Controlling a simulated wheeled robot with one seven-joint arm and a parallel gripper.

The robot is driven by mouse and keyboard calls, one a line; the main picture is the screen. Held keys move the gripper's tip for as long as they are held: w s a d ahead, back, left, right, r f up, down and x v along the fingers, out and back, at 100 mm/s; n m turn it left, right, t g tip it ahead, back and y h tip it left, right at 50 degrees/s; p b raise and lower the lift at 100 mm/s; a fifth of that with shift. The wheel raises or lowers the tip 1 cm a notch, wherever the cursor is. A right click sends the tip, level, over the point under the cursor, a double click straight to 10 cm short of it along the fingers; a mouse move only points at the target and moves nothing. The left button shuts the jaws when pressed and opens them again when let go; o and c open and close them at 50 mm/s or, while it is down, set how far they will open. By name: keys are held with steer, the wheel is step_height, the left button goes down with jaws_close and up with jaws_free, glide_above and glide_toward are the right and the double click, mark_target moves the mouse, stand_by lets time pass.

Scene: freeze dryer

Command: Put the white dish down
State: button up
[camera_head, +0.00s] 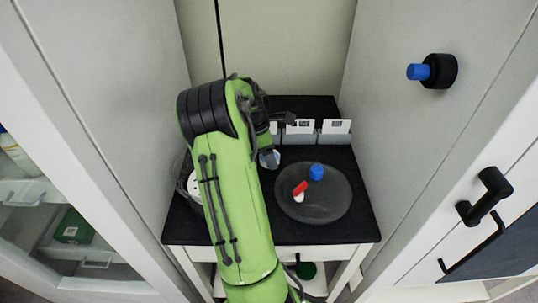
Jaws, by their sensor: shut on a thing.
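My gripper (277,120) is over the black-topped table, near its back, mostly hidden behind my green arm. It is shut. A small pale, faceted piece (268,158) shows just below it beside my arm; it looks like the white dish, partly hidden. The grip on it and any gap between it and the table top cannot be made out.
A grey see-through round vessel (335,207) stands at right on the black table top (260,233), with a blue-capped item (316,172) and a red-and-white item (300,190). White labelled holders (335,128) line the back. Cabinet walls close in both sides.

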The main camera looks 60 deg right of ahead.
steer(key=o, duration=1)
steer(key=shift+f, duration=0.1)
steer(key=shift+o, duration=0.2)
